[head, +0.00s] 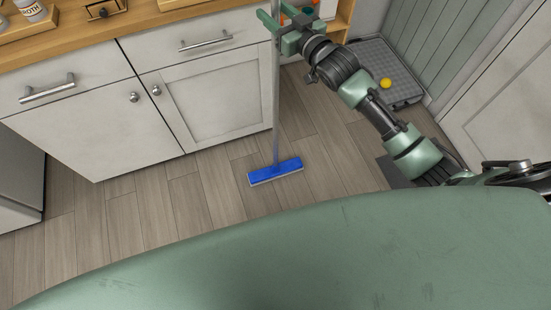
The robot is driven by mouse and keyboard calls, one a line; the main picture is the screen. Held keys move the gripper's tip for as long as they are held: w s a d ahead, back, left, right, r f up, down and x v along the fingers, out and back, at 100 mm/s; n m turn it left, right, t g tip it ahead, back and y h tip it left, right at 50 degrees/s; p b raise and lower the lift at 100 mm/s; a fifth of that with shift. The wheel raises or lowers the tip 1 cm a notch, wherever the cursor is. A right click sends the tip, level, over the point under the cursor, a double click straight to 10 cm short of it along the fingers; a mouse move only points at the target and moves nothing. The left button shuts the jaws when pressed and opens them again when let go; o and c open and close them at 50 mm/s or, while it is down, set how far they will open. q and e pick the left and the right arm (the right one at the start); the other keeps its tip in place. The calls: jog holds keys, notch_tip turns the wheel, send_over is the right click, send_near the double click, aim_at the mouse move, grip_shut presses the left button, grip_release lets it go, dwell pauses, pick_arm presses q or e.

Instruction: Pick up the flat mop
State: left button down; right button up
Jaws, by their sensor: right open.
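The flat mop (275,171) stands upright on the wooden floor in front of the white cabinet, with a blue flat head and a thin grey pole. My right gripper (271,27) is at the upper part of the pole, near the counter's edge. Its jaws are open, with the pole at or between the fingertips; I cannot tell whether they touch it. The top of the pole runs out of the picture. My left gripper is not in view.
The white cabinet (215,98) with a wooden counter (145,17) stands close behind the mop. A grey tray (367,54) with a yellow ball (386,84) lies on the floor at the upper right. The floor left of the mop is clear.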

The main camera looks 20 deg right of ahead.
jog(key=shift+s, duration=0.1)
grip_shut()
jog(key=shift+r, duration=0.2)
